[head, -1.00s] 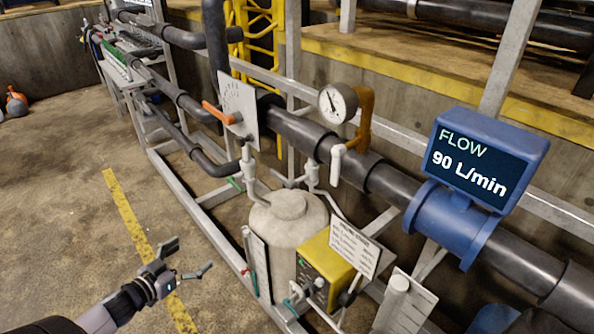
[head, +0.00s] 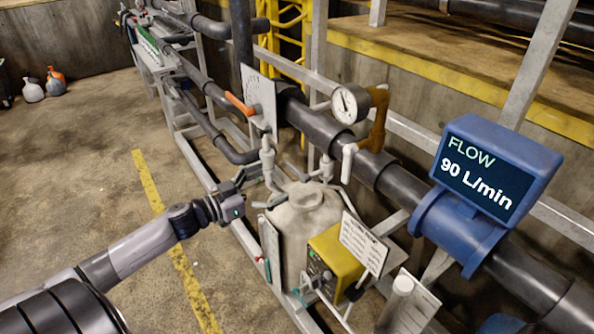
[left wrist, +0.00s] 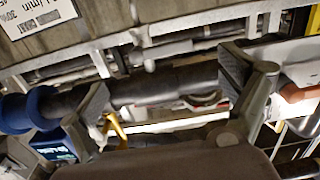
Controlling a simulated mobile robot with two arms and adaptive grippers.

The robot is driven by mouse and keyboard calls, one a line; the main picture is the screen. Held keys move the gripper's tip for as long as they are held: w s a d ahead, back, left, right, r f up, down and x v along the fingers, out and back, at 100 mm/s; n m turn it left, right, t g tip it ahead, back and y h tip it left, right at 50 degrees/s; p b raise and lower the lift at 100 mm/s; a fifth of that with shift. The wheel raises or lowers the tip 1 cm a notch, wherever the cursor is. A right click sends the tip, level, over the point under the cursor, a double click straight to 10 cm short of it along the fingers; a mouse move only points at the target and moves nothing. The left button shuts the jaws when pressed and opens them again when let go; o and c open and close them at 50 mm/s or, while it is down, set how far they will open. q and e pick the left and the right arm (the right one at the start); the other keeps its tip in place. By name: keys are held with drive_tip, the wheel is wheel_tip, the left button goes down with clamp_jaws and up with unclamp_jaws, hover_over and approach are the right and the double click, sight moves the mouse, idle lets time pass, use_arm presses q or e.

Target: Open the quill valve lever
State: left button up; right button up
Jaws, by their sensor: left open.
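I cannot tell for sure which handle is the quill valve lever. A white lever (head: 348,163) hangs down by the main pipe, below the round gauge. White fittings (head: 267,160) stand above the tank, under a plate with an orange lever (head: 240,104). My left gripper (head: 255,192) is open and empty beside the tank's left side, below those fittings and left of the white lever. In the left wrist view its fingers (left wrist: 172,95) are spread wide, with the dark pipe (left wrist: 150,88) beyond them. My right gripper is not in view.
A cream tank (head: 300,215), a yellow pump box (head: 338,258) and hanging cards crowd the space by the gripper. A gauge (head: 350,103) and a blue flow meter (head: 495,165) reading 90 L/min sit on the pipe.

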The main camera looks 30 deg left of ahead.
sight(295, 173)
use_arm(q)
drive_tip(key=p+x, duration=0.1)
drive_tip(key=x, duration=0.7)
